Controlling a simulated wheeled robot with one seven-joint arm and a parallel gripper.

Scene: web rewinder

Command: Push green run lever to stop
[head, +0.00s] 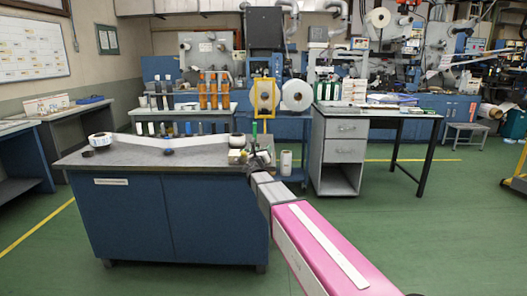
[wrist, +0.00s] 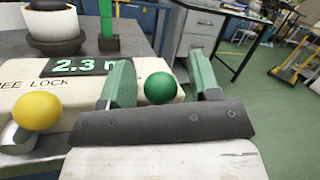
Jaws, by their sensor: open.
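The green ball knob of the run lever (wrist: 160,88) shows in the wrist view between the two fingers of my open gripper (wrist: 160,82), nearer the left finger. I cannot tell whether a finger touches it, and its stem is hidden. The cream rewinder body (wrist: 88,98) has a dark display reading 2.3 m (wrist: 85,65) and a partly hidden label ending in "REE LOCK". A yellow ball knob (wrist: 37,110) on a metal stem is at the left. In the head view my gripper (head: 259,158) is at the bench's right end, over the small rewinder.
The grey bench top (head: 190,161) carries a white web roll (head: 100,140) at left.

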